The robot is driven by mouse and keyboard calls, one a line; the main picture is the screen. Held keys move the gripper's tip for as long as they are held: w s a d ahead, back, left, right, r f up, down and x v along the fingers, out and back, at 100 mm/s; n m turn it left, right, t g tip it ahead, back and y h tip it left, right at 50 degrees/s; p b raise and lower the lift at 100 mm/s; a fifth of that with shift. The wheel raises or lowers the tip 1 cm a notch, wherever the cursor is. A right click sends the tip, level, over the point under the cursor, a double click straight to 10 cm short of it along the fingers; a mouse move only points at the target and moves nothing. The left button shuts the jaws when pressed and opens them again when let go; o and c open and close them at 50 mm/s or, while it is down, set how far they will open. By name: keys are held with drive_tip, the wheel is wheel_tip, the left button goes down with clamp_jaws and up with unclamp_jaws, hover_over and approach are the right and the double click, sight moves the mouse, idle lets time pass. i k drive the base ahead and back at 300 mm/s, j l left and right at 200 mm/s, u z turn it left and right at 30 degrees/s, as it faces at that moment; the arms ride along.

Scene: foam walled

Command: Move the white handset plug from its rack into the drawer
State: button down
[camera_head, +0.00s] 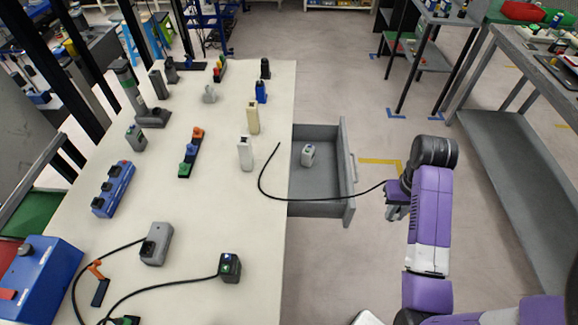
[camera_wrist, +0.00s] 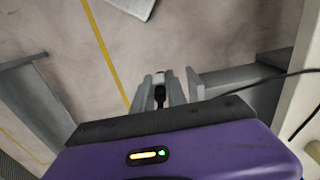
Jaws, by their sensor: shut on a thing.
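The open grey drawer (camera_head: 325,190) juts from the right side of the white table. A small white piece with a dark patch (camera_head: 308,155) lies inside it. My gripper (camera_head: 396,208) hangs right of the drawer, outside its front. In the wrist view my gripper (camera_wrist: 160,86) is shut on a small dark piece (camera_wrist: 160,93), mostly hidden by the fingers. A black cable (camera_head: 300,198) runs from the table's edge across the drawer to my gripper. I cannot tell which piece is the white handset plug. A white upright piece (camera_head: 245,154) stands on the table near the drawer.
The white table (camera_head: 215,250) carries several blocks, including a cream upright (camera_head: 253,118), a blue socket strip (camera_head: 113,190) and a grey box with a cable (camera_head: 156,244). A grey bench (camera_head: 510,130) stands at right.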

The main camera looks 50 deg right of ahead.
sight(308, 197)
drive_tip(key=i, duration=1)
